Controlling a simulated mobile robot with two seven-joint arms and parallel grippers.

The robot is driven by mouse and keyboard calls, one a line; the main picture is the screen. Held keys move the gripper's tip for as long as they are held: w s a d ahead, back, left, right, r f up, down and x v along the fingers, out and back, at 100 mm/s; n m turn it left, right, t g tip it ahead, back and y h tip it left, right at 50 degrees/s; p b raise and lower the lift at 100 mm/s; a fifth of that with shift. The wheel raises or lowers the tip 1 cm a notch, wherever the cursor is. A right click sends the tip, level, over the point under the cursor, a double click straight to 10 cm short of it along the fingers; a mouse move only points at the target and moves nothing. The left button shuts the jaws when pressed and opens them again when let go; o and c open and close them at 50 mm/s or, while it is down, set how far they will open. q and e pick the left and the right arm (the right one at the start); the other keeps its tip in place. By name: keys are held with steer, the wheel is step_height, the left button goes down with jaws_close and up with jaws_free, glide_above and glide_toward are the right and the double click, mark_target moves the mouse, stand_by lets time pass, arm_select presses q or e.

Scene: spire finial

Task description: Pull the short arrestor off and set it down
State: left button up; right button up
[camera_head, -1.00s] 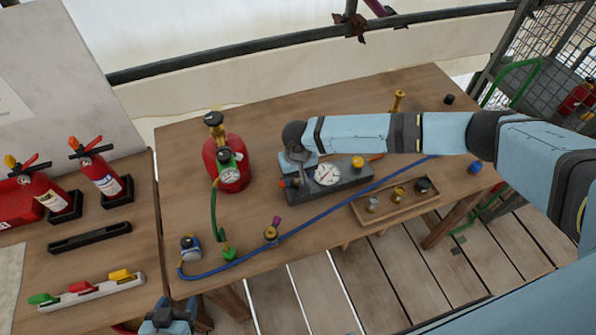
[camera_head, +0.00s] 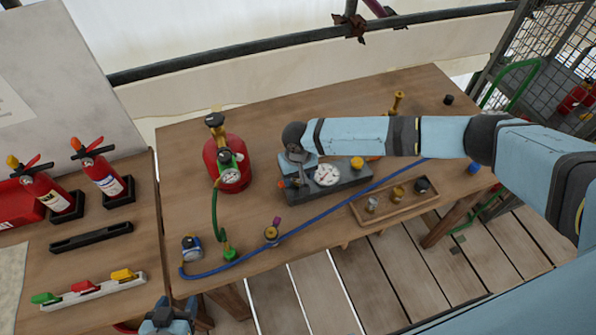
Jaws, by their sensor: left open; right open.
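A grey block with a round white gauge, the test block (camera_head: 345,183), sits on the middle of the wooden table. It has a yellow knob (camera_head: 357,163) on top and an orange piece (camera_head: 282,184) at its left end. My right gripper (camera_head: 297,172) is open and points down at the block's left end, left of the gauge. My own wrist hides what is between its fingers. My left gripper (camera_head: 168,319) is open at the bottom edge, in front of the table. I cannot tell which fitting is the short arrestor; it may be hidden under my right gripper.
A red cylinder (camera_head: 236,166) with a green hose stands left of the block. A blue hose (camera_head: 325,211) crosses the table in front. A wooden tray (camera_head: 386,216) holds fittings at right. A brass fitting (camera_head: 271,233) stands near the front edge. Bare table lies behind the block.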

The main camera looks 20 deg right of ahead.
steer(key=shift+s+f+p, duration=0.2)
steer(key=shift+s+p, duration=0.05)
steer(key=shift+p, duration=0.2)
stand_by(0.3)
jaws_close()
steer(key=shift+w+r+p, duration=0.15)
steer(key=shift+r+p, duration=0.35)
steer(key=shift+p, duration=0.1)
steer(key=shift+r+p, duration=0.7)
steer(key=shift+r, duration=0.05)
steer(key=shift+w+r+p, duration=0.1)
steer(key=shift+r+p, duration=0.45)
steer(key=shift+r, duration=1.35)
